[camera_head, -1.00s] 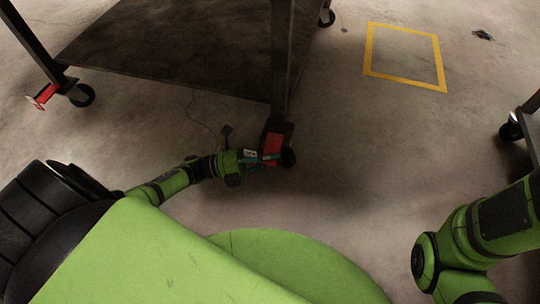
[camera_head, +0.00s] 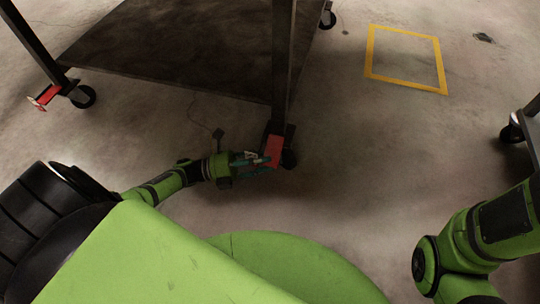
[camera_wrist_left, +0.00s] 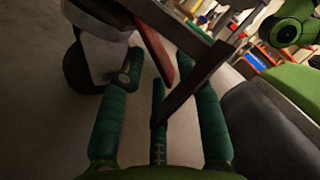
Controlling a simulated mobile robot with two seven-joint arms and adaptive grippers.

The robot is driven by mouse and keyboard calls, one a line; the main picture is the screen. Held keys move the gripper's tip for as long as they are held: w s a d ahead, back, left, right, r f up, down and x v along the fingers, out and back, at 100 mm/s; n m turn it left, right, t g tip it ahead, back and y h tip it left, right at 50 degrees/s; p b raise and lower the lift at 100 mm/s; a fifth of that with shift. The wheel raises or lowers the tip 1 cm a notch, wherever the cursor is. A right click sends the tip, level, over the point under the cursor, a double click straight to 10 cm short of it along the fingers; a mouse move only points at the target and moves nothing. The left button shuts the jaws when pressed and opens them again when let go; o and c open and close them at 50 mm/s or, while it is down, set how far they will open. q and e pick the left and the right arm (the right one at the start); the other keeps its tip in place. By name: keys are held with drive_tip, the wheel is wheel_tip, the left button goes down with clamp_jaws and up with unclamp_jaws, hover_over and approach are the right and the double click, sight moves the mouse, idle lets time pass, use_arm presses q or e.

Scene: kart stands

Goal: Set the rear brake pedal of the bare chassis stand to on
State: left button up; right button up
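The stand (camera_head: 175,62) is a dark frame with a low shelf, on black casters. The red brake pedal (camera_head: 275,148) is on the caster at its near corner. In the left wrist view the pedal (camera_wrist_left: 157,50) is a red plate beyond the fingers, beside a pale caster housing (camera_wrist_left: 105,50). Whether the pedal is on or off I cannot tell. My left gripper (camera_head: 268,160) has its teal fingers spread, with tips at the pedal's lower left; contact is unclear. In the left wrist view the gripper (camera_wrist_left: 165,75) looks open and empty. My right gripper is out of view.
Another caster with a red pedal (camera_head: 44,96) is at the stand's left corner. A yellow square (camera_head: 406,85) marks bare floor at the upper right. Another dark frame with a caster (camera_head: 512,132) stands at the right edge. The floor between is clear.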

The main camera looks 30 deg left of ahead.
use_arm(q)
drive_tip(key=shift+v, duration=2.8)
